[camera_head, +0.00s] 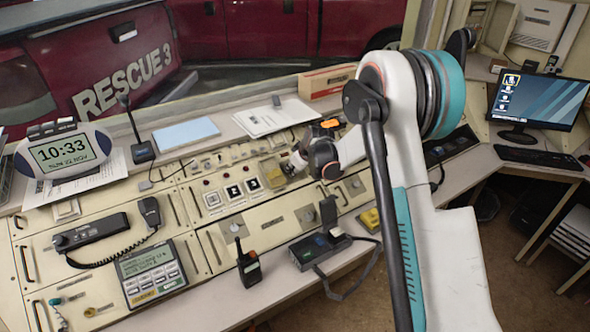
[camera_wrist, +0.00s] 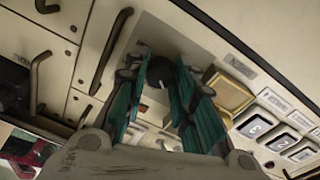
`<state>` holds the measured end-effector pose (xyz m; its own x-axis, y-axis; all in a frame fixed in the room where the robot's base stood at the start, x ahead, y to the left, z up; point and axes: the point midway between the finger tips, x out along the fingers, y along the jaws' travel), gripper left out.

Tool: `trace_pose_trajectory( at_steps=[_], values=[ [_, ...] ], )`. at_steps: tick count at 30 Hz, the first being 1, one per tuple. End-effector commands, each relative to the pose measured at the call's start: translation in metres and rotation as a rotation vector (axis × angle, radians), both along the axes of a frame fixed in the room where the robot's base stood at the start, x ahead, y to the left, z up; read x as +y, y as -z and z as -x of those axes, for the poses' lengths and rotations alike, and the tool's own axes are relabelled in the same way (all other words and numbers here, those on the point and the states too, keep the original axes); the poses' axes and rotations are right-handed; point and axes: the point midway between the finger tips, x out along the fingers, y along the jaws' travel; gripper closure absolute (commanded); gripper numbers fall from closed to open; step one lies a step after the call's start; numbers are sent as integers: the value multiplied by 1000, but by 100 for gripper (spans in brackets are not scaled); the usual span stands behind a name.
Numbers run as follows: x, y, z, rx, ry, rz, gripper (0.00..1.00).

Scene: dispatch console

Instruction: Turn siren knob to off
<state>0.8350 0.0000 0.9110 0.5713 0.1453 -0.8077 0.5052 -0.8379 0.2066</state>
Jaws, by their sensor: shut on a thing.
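The siren knob, seen as a dark round knob (camera_wrist: 160,72), sits on the console panel between my fingers in the wrist view. Its pointer and markings cannot be made out. My gripper (camera_wrist: 163,66) has its teal fingers on both sides of the knob, shut on it at the fingertips. In the head view my gripper (camera_head: 299,160) is down at the panel, right of the square buttons. My gripper and wrist hide the knob there.
A yellow cover (camera_wrist: 228,92) stands close beside my fingers, with square buttons (camera_wrist: 254,126) beyond it. Metal handles (camera_wrist: 113,50) stick out on the other side. A handheld radio (camera_head: 249,265) and a black device (camera_head: 320,246) stand on the front ledge.

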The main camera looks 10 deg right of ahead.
Motion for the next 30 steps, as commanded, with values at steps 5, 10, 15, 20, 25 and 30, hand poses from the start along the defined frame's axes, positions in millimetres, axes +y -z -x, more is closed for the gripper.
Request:
trace_pose_trajectory(
  at_steps=[5,10,15,20,25,30],
  values=[
    [0,1,0,-14,-77,47,99],
    [-1,1,0,-23,-120,74,99],
    [-1,1,0,-26,-139,85,99],
    [-1,1,1,-27,-143,88,99],
    [-1,1,1,-26,-143,88,100],
    [-1,1,1,-27,-143,89,54]
  ],
)
